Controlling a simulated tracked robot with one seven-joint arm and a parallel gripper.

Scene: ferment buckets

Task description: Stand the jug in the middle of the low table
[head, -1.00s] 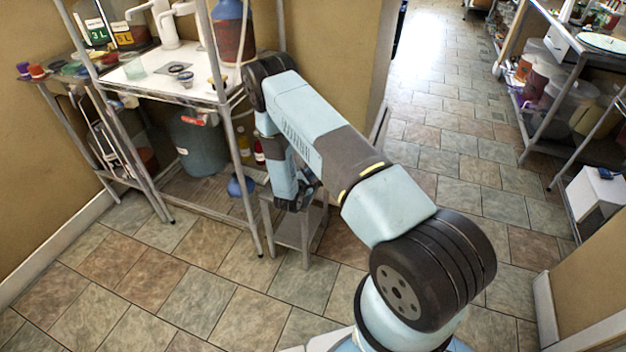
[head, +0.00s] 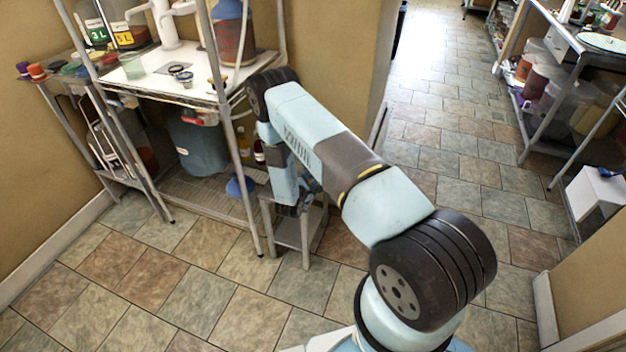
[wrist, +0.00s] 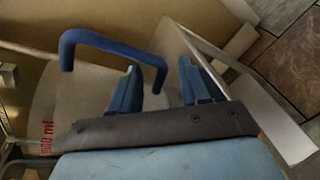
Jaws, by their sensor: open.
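The jug (wrist: 85,95) shows in the wrist view as a pale, cloudy body with red markings at lower left and a blue handle (wrist: 112,45). My gripper (wrist: 160,86) is open, and the right end of the handle reaches between its two blue fingers. I cannot tell whether they touch it. The low table (head: 291,232) is a small grey metal stand in the head view, under my wrist. A pale top with a metal edge (wrist: 250,95) lies right of the fingers in the wrist view. In the head view my arm hides the jug, and what bears it is unclear.
A metal rack (head: 245,170) stands just left of the low table, with a dark bucket (head: 198,145) and a blue item (head: 240,187) on its lower shelf. Bottles stand behind my wrist. Tiled floor is clear in front. Another rack (head: 548,110) stands at right.

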